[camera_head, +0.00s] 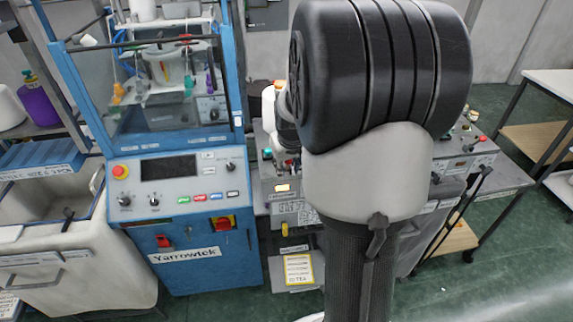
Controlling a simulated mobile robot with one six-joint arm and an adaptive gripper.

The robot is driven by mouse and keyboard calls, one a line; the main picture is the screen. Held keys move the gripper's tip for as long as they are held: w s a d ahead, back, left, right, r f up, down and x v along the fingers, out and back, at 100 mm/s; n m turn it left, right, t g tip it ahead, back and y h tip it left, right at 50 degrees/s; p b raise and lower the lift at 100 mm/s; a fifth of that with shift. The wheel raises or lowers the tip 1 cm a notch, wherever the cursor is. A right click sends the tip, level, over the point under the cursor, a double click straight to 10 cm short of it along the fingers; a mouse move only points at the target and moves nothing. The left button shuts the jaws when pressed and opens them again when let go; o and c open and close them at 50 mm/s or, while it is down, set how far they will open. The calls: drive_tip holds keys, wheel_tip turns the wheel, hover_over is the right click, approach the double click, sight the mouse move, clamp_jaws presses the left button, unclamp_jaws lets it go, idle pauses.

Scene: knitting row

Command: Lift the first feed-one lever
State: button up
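My own arm's black joint and grey link fill the middle of the view. My gripper does not show; it is hidden behind the arm or out of frame. Behind the arm stands a grey machine (267,188) with a lit amber display and small buttons, mostly covered. A small yellow handle (284,230) sticks out low on its front, above a yellow-edged notice (299,270). I cannot tell whether this handle is a feed-one lever. No lever is clearly marked as feed-one.
A blue Yarrowtek machine (205,267) stands left, with a control panel (177,183) and red emergency button (120,171). A pale bin (85,265) is far left. A grey machine's panel (455,160) and a shelved table (548,84) are right. Green floor (505,235) is open at lower right.

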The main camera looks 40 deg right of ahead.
clamp_jaws()
idle(0.6)
